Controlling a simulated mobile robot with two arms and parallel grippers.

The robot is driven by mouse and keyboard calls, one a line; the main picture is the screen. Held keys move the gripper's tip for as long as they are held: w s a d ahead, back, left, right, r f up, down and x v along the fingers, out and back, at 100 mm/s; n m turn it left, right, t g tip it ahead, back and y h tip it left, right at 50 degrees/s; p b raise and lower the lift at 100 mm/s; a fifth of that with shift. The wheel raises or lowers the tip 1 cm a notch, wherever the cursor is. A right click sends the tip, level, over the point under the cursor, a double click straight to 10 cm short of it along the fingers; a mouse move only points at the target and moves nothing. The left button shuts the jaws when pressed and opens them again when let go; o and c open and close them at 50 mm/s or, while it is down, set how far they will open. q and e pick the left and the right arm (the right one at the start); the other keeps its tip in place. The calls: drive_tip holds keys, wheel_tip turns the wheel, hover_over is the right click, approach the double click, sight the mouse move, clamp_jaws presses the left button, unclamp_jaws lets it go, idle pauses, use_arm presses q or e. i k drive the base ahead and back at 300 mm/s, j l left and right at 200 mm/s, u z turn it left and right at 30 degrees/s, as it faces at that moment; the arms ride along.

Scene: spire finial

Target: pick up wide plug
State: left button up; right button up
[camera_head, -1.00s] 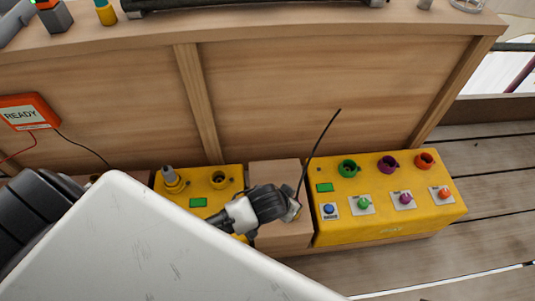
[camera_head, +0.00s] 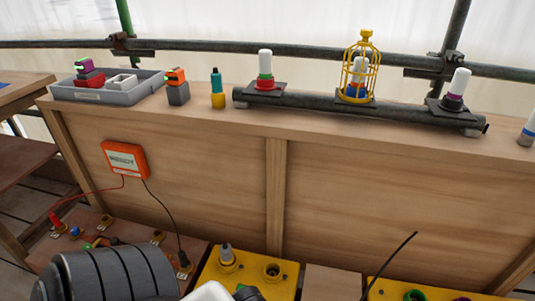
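I cannot tell for sure which piece is the wide plug. A grey-tipped plug (camera_head: 226,255) stands upright in the left socket of a yellow box (camera_head: 252,265) at the bottom centre. The socket (camera_head: 272,270) to its right looks empty. A dark plug (camera_head: 183,262) on a black cable and a red plug (camera_head: 55,222) on a red cable sit on the brown panel at lower left. My dark, ribbed arm and a white arm part cover the bottom left and centre. Neither gripper's fingers show.
An orange box (camera_head: 125,158) hangs on the wooden wall. On the ledge above stand a grey tray (camera_head: 105,90), a teal-and-yellow bottle-like piece (camera_head: 217,88) and a dark rail (camera_head: 350,112) with several white-topped lamps, one caged. A thin black rod (camera_head: 392,262) rises above another yellow box (camera_head: 395,293).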

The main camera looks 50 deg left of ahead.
sight(226, 257)
drive_tip(key=u, duration=1.9)
